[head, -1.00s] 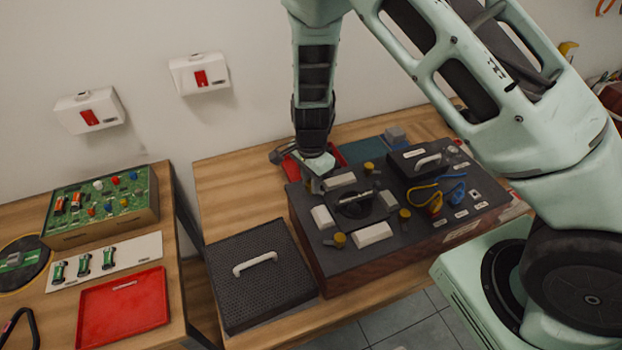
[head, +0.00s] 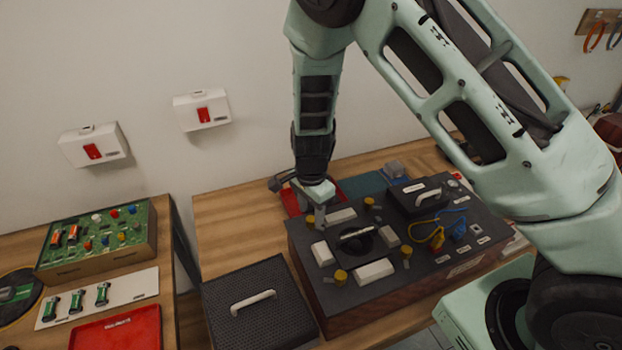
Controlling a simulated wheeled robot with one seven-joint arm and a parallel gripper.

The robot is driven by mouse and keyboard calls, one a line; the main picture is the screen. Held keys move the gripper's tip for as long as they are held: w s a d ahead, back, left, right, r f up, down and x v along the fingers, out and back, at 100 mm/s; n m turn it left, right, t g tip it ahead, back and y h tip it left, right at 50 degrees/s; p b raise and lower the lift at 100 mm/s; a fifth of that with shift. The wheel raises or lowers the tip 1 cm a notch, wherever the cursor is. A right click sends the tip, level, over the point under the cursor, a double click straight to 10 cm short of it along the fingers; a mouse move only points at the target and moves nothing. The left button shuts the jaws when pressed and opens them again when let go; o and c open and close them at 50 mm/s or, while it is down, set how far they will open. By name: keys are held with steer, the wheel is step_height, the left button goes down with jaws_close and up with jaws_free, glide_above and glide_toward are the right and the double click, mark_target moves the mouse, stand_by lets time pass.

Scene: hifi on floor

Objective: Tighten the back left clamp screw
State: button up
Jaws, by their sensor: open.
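The dark-topped box (head: 300,245) stands on the right wooden bench. Brass-yellow clamp screws show on its top: a back right one (head: 369,203), a front left one (head: 341,277) and a front right one (head: 406,252). They surround a round black recess holding a metal bar (head: 356,234), with pale blocks between them. My gripper (head: 319,222) points down at the back left corner of this group, with its jaws open. The back left screw is mostly hidden by my gripper, and I cannot tell whether the fingers touch it.
A black lid with a white handle (head: 253,301) lies left of the box. A raised black cover (head: 417,194) and yellow and blue cables (head: 436,236) are on the box's right part. A red tray (head: 291,203) lies behind. The left bench holds a circuit board (head: 98,238).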

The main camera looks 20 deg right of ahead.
mark_target(311, 219)
step_height(311, 219, up, 15)
steer(key=b, duration=0.1)
steer(key=shift+b, duration=0.35)
steer(key=s+a+n+b, duration=0.2)
steer(key=s+a+n, duration=0.1)
steer(key=s+n, duration=0.8)
steer(key=s+a+n+b, duration=0.2)
steer(key=s+a+n, duration=0.1)
steer(key=s+n, duration=0.8)
steer(key=s, duration=0.5)
steer(key=shift+a+r+y, duration=0.25)
steer(key=shift+a+y, duration=0.05)
